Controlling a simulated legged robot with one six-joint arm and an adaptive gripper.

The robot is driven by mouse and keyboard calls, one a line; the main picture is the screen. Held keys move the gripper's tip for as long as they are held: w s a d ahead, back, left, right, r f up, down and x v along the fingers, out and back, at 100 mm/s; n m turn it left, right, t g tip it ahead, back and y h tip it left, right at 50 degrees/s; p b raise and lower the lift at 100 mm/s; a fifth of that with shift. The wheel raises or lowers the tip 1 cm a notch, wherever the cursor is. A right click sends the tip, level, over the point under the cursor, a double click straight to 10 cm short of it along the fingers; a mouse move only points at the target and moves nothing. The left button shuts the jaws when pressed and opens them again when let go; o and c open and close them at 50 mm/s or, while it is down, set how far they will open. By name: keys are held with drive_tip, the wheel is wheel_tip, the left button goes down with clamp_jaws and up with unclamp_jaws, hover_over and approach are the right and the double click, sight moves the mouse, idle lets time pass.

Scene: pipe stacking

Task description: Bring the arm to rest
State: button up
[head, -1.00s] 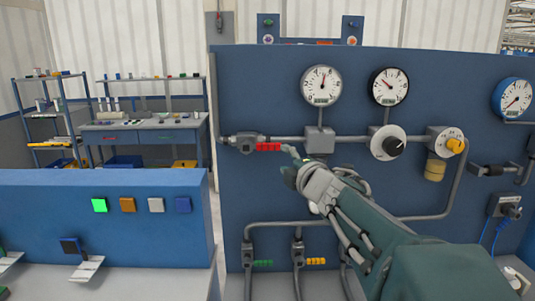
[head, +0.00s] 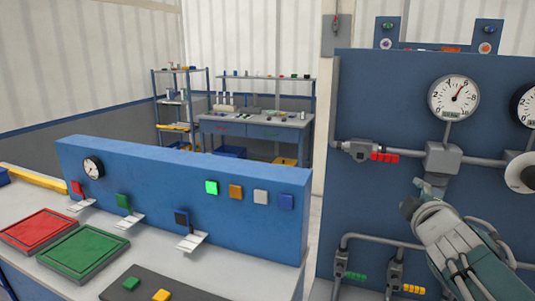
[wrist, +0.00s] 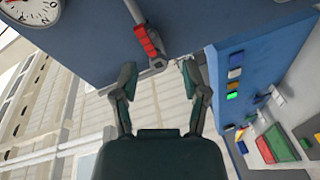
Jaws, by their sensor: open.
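My gripper (head: 424,192) is in front of the blue pipe panel (head: 365,100) at the right of the head view, below a grey junction box. In the wrist view my gripper (wrist: 157,80) shows two dark green fingers spread apart with nothing between them. The red-handled valve (head: 385,157) is up and left of my gripper in the head view. In the wrist view the red valve handle (wrist: 145,38) appears beyond the fingertips, apart from them.
A low blue panel (head: 150,185) with a lit green button (head: 212,187) stands on the bench at left. A red tray (head: 42,231) and a green tray (head: 84,251) lie before it. Gauges (head: 453,97) and pipes line the right panel. Shelves stand behind.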

drive_tip(key=s+a+f+m+g+y, duration=0.2)
drive_tip(key=s+a+f+m+g, duration=0.3)
drive_tip(key=s+a+f, duration=0.2)
drive_tip(key=s+a+f+m+g+y, duration=0.1)
drive_tip(key=s+a+f+m+g, duration=0.4)
drive_tip(key=s+f, duration=0.5)
drive_tip(key=shift+s+a+f+m+g+y, duration=0.25)
drive_tip(key=shift+s+a+m+g+y, duration=0.15)
drive_tip(key=shift+s+a+m, duration=0.45)
